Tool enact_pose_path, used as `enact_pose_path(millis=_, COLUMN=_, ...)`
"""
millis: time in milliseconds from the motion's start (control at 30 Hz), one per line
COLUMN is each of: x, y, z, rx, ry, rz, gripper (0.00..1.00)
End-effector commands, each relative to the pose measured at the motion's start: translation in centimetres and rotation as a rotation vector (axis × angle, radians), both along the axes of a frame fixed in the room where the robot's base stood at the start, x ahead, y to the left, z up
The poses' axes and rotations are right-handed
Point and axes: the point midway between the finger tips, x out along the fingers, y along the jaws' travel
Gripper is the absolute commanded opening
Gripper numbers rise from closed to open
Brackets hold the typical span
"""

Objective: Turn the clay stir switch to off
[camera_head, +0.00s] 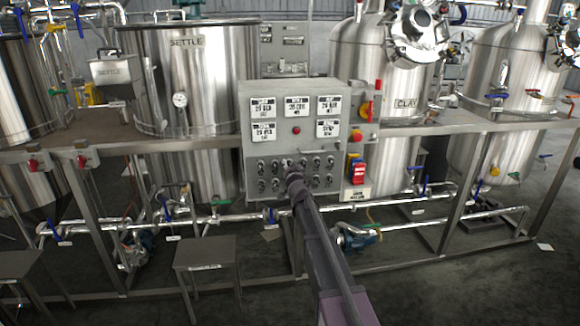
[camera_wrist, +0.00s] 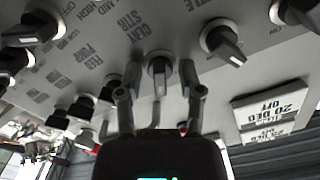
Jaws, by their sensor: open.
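The grey control panel (camera_head: 248,130) carries two rows of black rotary switches below its displays. No label that I can read as clay stir marks the clay stir switch. My gripper (camera_wrist: 160,75) is open, its two fingers on either side of one switch knob (camera_wrist: 159,68), with gaps visible at both sides. That knob points roughly along the fingers. Upside-down lettering that seems to end in STIR (camera_wrist: 128,22) is near it. In the head view my gripper (camera_head: 291,168) reaches the middle of the switch rows and hides some knobs.
Neighbouring knobs stand close by, one to the right (camera_wrist: 222,42) and several to the left (camera_wrist: 108,88) in the wrist view. A red-and-yellow switch (camera_head: 357,170) is right of the panel. Steel tanks, including one marked CLAY (camera_head: 385,75), stand behind a frame rail (camera_head: 450,125).

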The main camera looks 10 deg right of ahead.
Motion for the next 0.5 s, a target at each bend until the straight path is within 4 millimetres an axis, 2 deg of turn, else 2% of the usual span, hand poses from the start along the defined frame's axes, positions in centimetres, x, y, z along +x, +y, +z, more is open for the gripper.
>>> enact_pose_path(millis=300, x=0.1, y=-0.04, z=0.0, rx=0.0, ry=0.0, rz=0.0, gripper=0.49)
enact_pose_path(millis=467, x=0.09, y=-0.04, z=0.0, rx=0.0, ry=0.0, rz=0.0, gripper=0.01)
enact_pose_path(millis=500, x=0.1, y=-0.04, z=0.0, rx=0.0, ry=0.0, rz=0.0, gripper=0.0)
